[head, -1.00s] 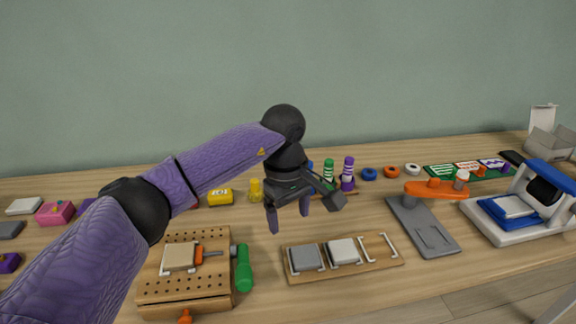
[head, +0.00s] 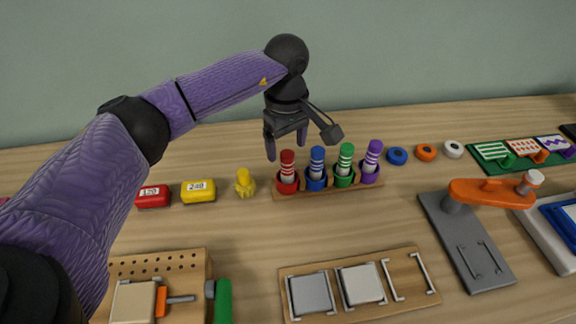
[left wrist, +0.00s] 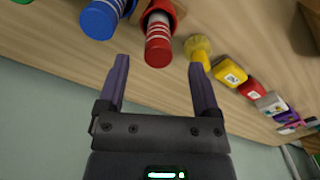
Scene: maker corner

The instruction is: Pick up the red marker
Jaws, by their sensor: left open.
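The red marker (head: 287,168) stands upright in the leftmost cup of a wooden marker rack (head: 318,191). Blue (head: 316,165), green (head: 344,163) and purple (head: 372,158) markers stand to its right in the same rack. My left gripper (head: 286,147) is open and empty, just above and behind the red marker in the head view. In the left wrist view, the red marker (left wrist: 158,42) shows ahead of the gap between the open fingers (left wrist: 160,72), with the blue marker (left wrist: 101,18) left of it. My right gripper is not in view.
A yellow figure (head: 245,183), a yellow block (head: 198,191) and a red block (head: 152,196) lie left of the rack. Blue, orange and white rings (head: 425,151) lie to its right.

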